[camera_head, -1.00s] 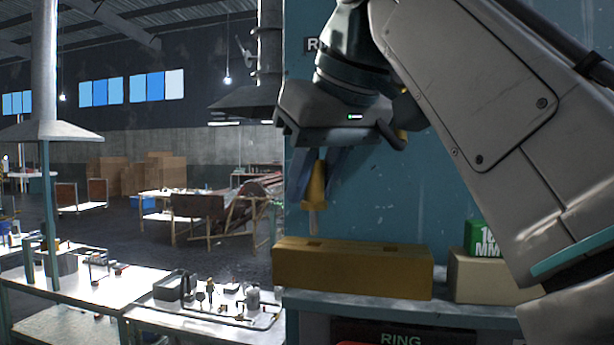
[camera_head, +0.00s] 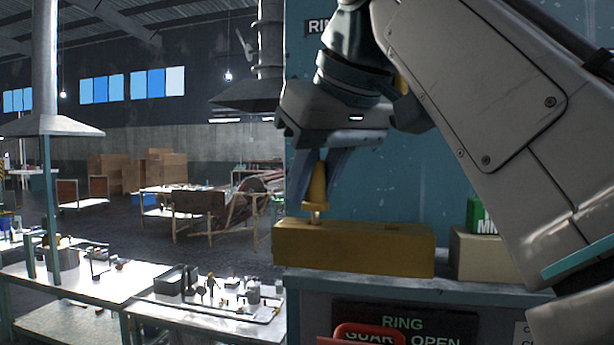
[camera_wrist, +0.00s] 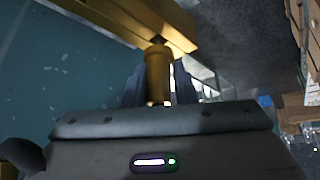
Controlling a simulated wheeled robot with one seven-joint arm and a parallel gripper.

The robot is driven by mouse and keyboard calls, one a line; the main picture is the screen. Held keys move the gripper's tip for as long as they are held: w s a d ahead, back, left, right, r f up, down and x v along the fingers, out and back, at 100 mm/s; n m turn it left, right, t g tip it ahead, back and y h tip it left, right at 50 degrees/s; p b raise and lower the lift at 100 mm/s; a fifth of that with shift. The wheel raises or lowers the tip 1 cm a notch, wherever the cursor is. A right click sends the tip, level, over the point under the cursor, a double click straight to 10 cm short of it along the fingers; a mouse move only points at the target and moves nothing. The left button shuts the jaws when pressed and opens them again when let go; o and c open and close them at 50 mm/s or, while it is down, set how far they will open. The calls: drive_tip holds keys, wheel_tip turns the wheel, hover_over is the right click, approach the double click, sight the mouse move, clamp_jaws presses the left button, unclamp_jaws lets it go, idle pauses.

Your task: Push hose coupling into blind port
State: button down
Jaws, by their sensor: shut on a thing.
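My gripper (camera_head: 317,194) is shut on the yellow hose coupling (camera_head: 317,180), which points down, nearly upright, between the blue-grey fingers. Its narrow pale tip meets the top of the long yellow block (camera_head: 353,250) near its left end, at the left port. I cannot tell how far the tip is inside. A second port (camera_head: 391,227) shows as a dark spot farther right on the block's top. In the wrist view the coupling (camera_wrist: 158,75) runs from the fingers to the block (camera_wrist: 120,18), its thin end at the block's face.
The block sits on a grey-blue ledge (camera_head: 470,283) before a teal panel (camera_head: 400,190). A pale box (camera_head: 472,252) with a green box (camera_head: 479,215) stands right of it. A red handle (camera_head: 362,332) is below. Workbenches (camera_head: 70,280) stand at left.

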drive_tip(key=shift+f+b, duration=0.6)
drive_tip(key=shift+f, duration=0.2)
drive_tip(key=c, duration=1.1)
unclamp_jaws()
drive_tip(key=p+v, duration=0.7)
drive_tip(key=v, duration=0.5)
